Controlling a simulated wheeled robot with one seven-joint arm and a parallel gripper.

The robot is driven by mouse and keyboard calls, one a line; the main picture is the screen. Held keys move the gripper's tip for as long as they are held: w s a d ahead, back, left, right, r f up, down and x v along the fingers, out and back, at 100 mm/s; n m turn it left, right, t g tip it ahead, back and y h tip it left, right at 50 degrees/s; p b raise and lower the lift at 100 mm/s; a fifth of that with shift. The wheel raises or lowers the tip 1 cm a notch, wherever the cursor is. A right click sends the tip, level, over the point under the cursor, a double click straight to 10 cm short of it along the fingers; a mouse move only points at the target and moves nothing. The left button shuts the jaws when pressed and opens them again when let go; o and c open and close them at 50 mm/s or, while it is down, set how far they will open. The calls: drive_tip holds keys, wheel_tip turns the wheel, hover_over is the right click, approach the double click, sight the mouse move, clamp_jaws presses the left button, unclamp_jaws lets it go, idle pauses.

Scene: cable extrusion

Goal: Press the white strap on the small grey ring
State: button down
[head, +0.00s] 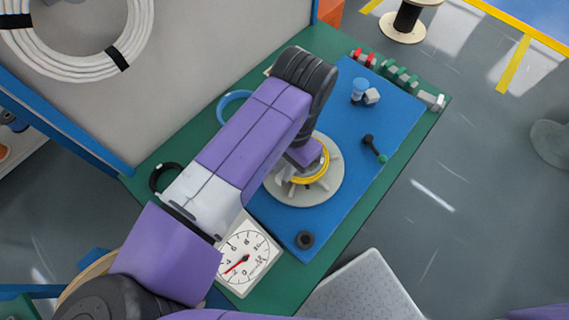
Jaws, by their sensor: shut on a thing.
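My gripper (306,157) points down over the yellow ring (322,172), which lies on a round pale grey disc (328,192) with spokes. My arm and wrist hide the fingertips. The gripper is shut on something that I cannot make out. I cannot pick out the white strap. A small dark grey ring (305,240) lies flat near the front of the blue mat (345,215), apart from my gripper; I cannot tell whether it is the ring of the task.
A dial gauge (247,257) stands front left of the mat. A blue ring (225,105) and a black ring (156,178) lie left. A blue-topped peg (358,88), a black-and-green tool (375,148) and several clamps (400,78) are right. A grey panel (362,290) is in front.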

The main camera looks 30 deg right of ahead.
drive_tip(key=shift+f, duration=0.1)
drive_tip(key=c, duration=1.3)
unclamp_jaws()
wheel_tip(320, 180, up, 8)
drive_tip(key=p, duration=0.7)
